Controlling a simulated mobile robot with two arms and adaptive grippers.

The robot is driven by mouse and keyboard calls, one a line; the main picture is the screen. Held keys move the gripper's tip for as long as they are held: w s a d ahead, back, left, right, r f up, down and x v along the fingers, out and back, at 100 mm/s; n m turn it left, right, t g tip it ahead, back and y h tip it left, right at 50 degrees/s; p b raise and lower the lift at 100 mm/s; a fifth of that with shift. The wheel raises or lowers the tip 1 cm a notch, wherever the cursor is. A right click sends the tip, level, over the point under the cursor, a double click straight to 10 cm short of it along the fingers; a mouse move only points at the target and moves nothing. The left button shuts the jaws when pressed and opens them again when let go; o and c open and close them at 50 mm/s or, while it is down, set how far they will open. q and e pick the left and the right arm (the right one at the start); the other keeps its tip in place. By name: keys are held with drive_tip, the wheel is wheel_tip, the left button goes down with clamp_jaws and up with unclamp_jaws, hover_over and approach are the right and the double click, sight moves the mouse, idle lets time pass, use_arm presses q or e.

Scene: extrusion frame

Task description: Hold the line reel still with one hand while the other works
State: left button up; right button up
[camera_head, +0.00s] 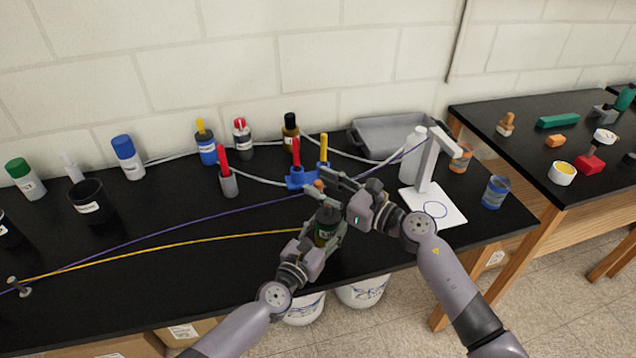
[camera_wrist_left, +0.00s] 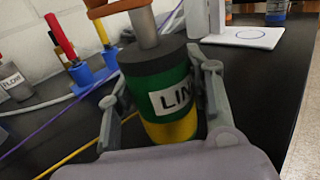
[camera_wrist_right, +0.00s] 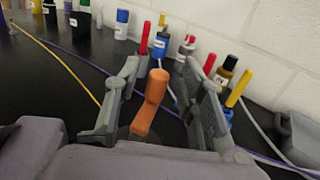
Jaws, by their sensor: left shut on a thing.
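The line reel (camera_head: 325,232) is a dark green and yellow cylinder with a grey top and a white label, partly readable as "LIN" in the left wrist view (camera_wrist_left: 172,98). It stands near the front of the black table. My left gripper (camera_head: 328,222) is shut around its sides, one finger on each side. A grey shaft and an orange-brown crank are above the reel; the crank's handle (camera_wrist_right: 152,98) shows in the right wrist view. My right gripper (camera_head: 327,182) is open above the reel, with the handle between its fingers and gaps visible on both sides.
A blue holder (camera_head: 297,181) with red and yellow tools stands just behind the grippers. A yellow line (camera_head: 170,243) and a purple line (camera_head: 190,217) cross the table. A white stand (camera_head: 426,165) is to the right, and a grey tray (camera_head: 390,135) is behind.

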drive_tip(key=shift+w+a, duration=0.35)
drive_tip(key=shift+a, duration=0.3)
drive_tip(key=shift+c, duration=0.3)
clamp_jaws()
